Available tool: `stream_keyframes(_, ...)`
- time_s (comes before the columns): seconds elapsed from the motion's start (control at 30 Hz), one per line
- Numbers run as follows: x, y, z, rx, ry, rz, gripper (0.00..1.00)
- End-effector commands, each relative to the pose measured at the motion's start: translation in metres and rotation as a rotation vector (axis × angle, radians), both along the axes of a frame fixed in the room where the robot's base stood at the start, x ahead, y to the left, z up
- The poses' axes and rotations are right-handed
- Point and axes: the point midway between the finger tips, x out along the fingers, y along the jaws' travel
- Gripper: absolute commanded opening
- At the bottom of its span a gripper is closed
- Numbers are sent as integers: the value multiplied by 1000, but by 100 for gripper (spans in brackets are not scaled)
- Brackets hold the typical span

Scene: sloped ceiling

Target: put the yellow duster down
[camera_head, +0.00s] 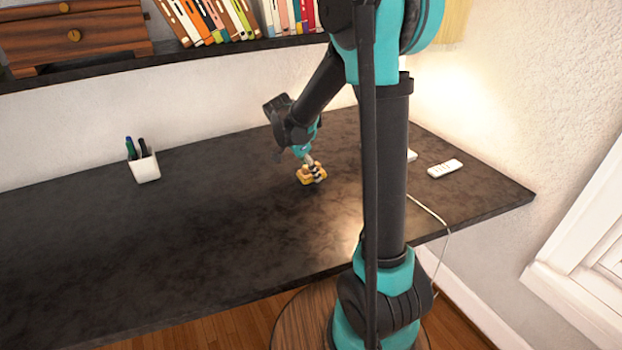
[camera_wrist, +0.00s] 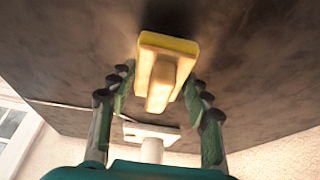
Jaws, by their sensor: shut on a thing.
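The yellow duster (camera_head: 305,179) has a yellow pad and a paler tan block with a handle. It is low over or on the dark desk (camera_head: 220,240); I cannot tell whether it touches. In the head view my gripper (camera_head: 314,169) reaches down onto it. In the wrist view the duster (camera_wrist: 166,62) lies between the fingers of my gripper (camera_wrist: 158,84), which is shut on it. The exact finger contact is hard to see there.
A white pen cup (camera_head: 145,168) stands at the back left. A white remote (camera_head: 445,168) lies near the right edge, with a cable (camera_head: 428,212) nearby. A shelf (camera_head: 170,55) with books and a wooden drawer box (camera_head: 80,35) hangs behind.

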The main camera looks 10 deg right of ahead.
Motion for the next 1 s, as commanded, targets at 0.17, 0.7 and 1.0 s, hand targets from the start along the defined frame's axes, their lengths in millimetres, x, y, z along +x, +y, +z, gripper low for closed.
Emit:
stream_keyframes(0.17, 1, 0, -24, 0, 0, 0, 7)
stream_keyframes(0.7, 0, 0, -36, 0, 0, 0, 56)
stream_keyframes(1.0, 0, 0, -35, 0, 0, 0, 70)
